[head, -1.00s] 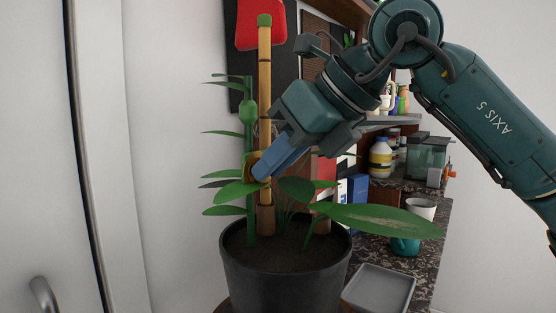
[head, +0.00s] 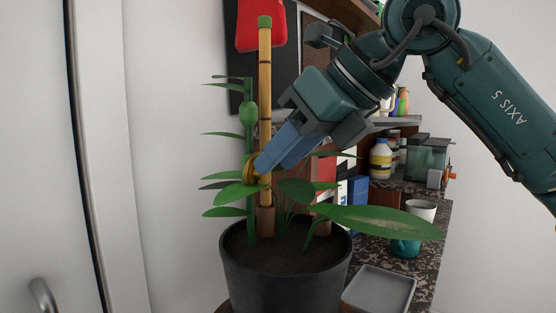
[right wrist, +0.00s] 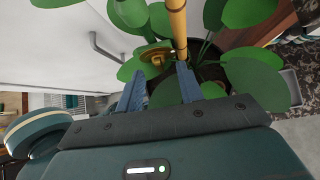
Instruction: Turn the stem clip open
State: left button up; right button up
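The stem clip (head: 249,168) is a small gold-yellow piece where the green plant stem (head: 248,115) meets the bamboo stake (head: 265,95), partly hidden by a blue fingertip and leaves. It also shows in the right wrist view (right wrist: 155,55), just beyond the fingertips and beside the stake. My right gripper (head: 263,166) comes from the upper right with its blue fingertips at the clip. In the right wrist view its fingers (right wrist: 161,70) stand apart with nothing clamped between them. I cannot tell whether a finger touches the clip. My left gripper is out of view.
The stem and stake stand in a dark pot (head: 287,275) of soil, with broad leaves (head: 385,220) reaching right. The left side is free up to a white door (head: 35,150).

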jog(key=v, duration=1.1)
jog(key=shift+d+r, duration=0.15)
jog(key=shift+r, duration=0.05)
jog(key=shift+s, duration=0.15)
